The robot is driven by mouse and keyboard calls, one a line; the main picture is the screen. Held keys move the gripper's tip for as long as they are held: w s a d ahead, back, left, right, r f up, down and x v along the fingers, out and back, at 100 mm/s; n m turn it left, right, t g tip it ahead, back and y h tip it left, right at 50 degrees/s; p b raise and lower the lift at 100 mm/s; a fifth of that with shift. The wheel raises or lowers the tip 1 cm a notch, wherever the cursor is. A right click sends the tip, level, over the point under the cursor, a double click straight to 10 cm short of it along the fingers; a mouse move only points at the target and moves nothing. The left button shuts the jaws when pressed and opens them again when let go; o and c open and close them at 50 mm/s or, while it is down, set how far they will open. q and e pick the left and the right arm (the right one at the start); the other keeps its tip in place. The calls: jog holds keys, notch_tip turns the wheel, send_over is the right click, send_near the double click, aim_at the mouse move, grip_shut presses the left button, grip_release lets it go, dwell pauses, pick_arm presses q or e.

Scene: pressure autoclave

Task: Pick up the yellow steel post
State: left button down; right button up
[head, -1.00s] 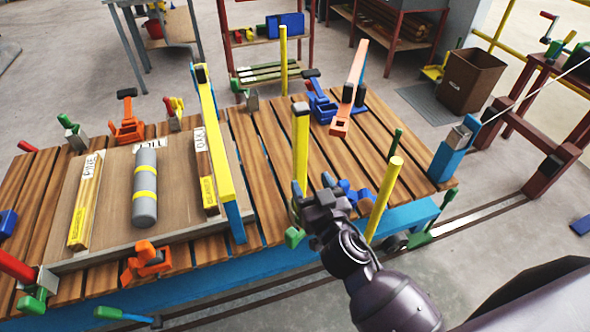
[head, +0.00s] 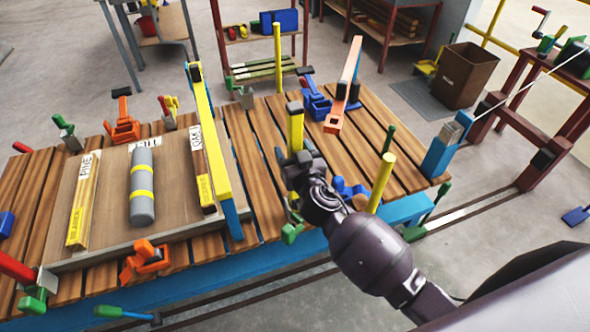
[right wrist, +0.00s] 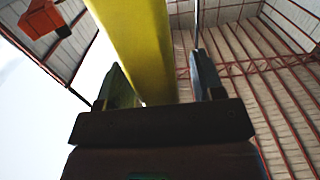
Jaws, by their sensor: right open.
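A yellow square post with a dark cap (head: 295,128) stands upright near the middle of the slatted table (head: 262,200). My right gripper (head: 296,166) is at its lower part, in front of it in the head view. In the right wrist view the yellow post (right wrist: 138,45) rises between the two spread fingers of the open right gripper (right wrist: 162,80). Whether either finger touches it I cannot tell. Round yellow posts stand at the right front (head: 381,183) and the back edge (head: 277,60). My left gripper is not in view.
An orange-topped beam (head: 344,88) and a blue clamp (head: 314,98) stand behind the post. A yellow and blue bar (head: 208,130) is to its left, beside a board (head: 115,215) carrying a grey cylinder (head: 142,188). Slats right of the post are mostly clear.

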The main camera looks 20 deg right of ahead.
jog(key=shift+w, duration=0.4)
grip_shut()
